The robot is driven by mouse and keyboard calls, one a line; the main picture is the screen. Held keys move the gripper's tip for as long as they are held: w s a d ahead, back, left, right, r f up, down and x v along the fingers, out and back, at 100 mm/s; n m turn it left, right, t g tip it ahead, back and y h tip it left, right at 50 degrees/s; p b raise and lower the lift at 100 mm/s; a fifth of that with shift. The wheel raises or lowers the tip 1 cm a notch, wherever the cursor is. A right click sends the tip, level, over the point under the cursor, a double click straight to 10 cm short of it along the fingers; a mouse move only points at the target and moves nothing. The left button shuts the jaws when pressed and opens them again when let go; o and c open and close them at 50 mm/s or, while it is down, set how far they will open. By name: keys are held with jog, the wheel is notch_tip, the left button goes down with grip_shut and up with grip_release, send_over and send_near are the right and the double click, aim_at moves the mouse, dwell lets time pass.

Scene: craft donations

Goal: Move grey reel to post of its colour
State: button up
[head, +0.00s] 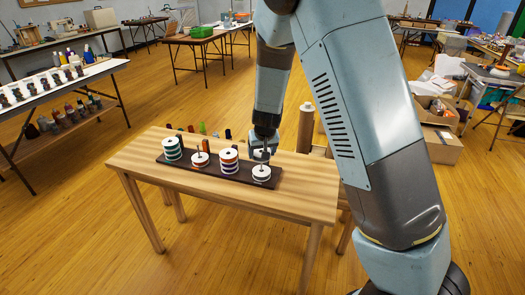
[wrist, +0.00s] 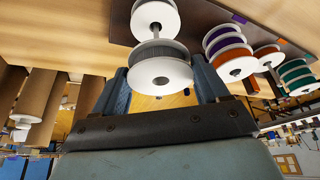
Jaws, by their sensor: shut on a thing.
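My gripper (wrist: 160,88) is shut on the grey reel (wrist: 158,50), which has white end discs and grey winding. In the head view my gripper (head: 262,152) is over the right end of a dark board. A white-topped reel (head: 262,171) sits there around a post; it also shows beyond the held reel in the wrist view (wrist: 156,14). The held reel is in line with this post, clear of the lower reel. I cannot tell whether the post tip is inside its hole. The lower reel's winding colour is hidden.
The dark board (head: 185,171) also bears a teal stack (head: 172,149), an orange reel (head: 200,159) and a purple-and-orange stack (head: 228,160) on the wooden table (head: 220,196). Several small coloured items stand behind it. The table's front is clear.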

jog(key=shift+f, duration=3)
jog(key=o, duration=1)
jog(key=shift+o, duration=0.2)
jog(key=v, duration=1.3)
jog(key=shift+s+r, duration=0.15)
jog(key=shift+r, duration=0.15)
jog(key=shift+d, duration=0.1)
